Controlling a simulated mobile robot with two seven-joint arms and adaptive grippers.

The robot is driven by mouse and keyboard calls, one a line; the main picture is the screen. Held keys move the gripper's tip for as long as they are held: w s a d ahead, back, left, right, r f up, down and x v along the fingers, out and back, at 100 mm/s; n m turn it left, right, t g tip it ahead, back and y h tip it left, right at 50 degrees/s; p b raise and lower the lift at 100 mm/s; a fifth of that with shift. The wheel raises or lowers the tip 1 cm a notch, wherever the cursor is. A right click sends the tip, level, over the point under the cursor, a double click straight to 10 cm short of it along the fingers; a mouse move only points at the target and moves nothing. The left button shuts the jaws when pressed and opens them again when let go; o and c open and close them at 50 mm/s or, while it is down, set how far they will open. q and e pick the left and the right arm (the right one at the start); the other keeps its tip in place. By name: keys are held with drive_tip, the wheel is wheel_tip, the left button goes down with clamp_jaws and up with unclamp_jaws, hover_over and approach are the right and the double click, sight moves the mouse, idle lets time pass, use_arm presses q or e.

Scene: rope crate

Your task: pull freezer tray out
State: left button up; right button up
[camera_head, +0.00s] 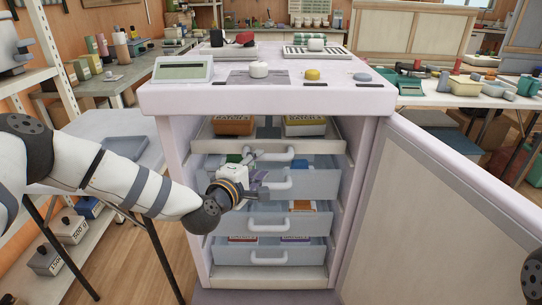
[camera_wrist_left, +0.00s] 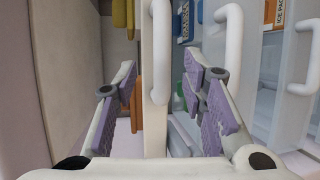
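A white freezer (camera_head: 265,100) stands with its door open, holding stacked pull-out trays with white bar handles. The uppermost tray (camera_head: 335,131) is pale and holds orange and yellow boxes. Its handle (camera_head: 277,155) also shows in the left wrist view (camera_wrist_left: 160,50). Below it are bluish translucent trays (camera_head: 318,182). My left gripper (camera_head: 259,168) is at the left end of the upper handles. In the left wrist view its fingers (camera_wrist_left: 160,90) are spread on either side of the pale tray front and handle, apparently without gripping. My right gripper is not shown.
The open freezer door (camera_head: 440,210) stands at the right. Lower handles (camera_wrist_left: 228,45) lie close beside my left fingers in the wrist view. A grey table (camera_head: 110,130) and a shelf with weights are at the left. The floor before the freezer is mostly hidden.

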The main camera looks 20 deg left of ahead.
sight(265, 160)
use_arm(q)
drive_tip(key=x, duration=0.3)
drive_tip(key=b+x, duration=0.1)
drive_tip(key=x, duration=0.1)
drive_tip(key=shift+w+f, duration=0.3)
drive_tip(key=shift+f, duration=0.05)
drive_tip(key=shift+w+d+r, duration=0.1)
drive_tip(key=shift+w+d, duration=0.05)
drive_tip(key=shift+w, duration=0.4)
clamp_jaws()
